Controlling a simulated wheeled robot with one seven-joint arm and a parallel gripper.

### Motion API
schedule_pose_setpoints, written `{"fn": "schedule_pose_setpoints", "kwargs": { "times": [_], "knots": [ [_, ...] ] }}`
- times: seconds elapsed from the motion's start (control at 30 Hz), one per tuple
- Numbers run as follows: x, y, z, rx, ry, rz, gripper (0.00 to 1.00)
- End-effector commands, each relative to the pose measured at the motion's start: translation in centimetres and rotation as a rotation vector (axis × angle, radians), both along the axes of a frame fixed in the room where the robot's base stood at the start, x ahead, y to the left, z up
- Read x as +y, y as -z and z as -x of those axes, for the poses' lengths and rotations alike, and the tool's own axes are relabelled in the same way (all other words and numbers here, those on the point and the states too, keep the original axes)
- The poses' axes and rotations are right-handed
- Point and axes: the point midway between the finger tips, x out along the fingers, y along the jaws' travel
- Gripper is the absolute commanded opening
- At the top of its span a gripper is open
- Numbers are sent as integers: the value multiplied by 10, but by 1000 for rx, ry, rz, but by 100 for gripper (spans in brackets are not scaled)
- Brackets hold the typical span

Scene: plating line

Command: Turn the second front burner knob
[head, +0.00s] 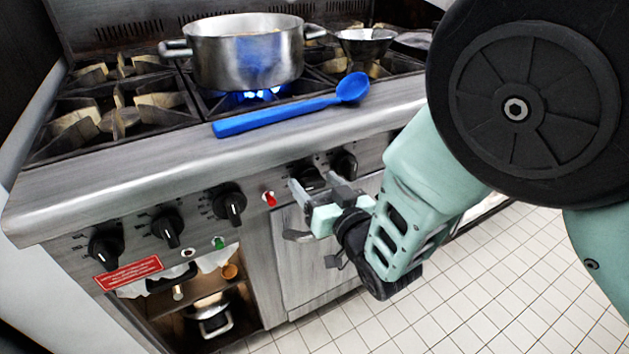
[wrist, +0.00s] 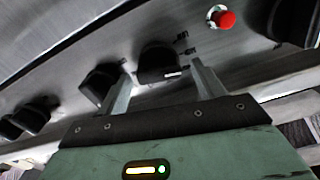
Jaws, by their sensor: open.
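A row of black knobs runs along the stove's front panel. In the head view, three are left of the red button: a leftmost knob (head: 105,246), a second knob (head: 167,229) and a third knob (head: 229,204). Right of the button are a knob (head: 308,176) and another knob (head: 344,163); any farther right are hidden by my arm. My gripper (head: 314,184) is open and empty in front of the knob just right of the button. In the wrist view that knob (wrist: 157,62) appears between the fingertips; I cannot tell whether they touch it.
A red button (head: 269,199) shows beside the gripper, also in the wrist view (wrist: 226,19). A steel pot (head: 246,62) stands over a lit blue flame. A blue spoon (head: 290,110) lies on the stove's front ledge. A cabinet handle (head: 298,236) is below the gripper. Tiled floor lies clear to the right.

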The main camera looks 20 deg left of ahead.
Motion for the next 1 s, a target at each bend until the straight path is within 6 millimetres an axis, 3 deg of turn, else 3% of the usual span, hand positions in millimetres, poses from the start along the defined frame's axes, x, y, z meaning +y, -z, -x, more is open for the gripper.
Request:
{"fn": "schedule_pose_setpoints", "kwargs": {
  "times": [0.43, 0.47, 0.6, 1.0],
  "knots": [
    [10, 0, -9, 0, 1, 2, 68],
    [10, 0, -9, 0, 1, 2, 65],
    [10, 0, -9, 0, 1, 2, 26],
    [10, 1, -9, -45, 1, 38, 26]
  ]
}}
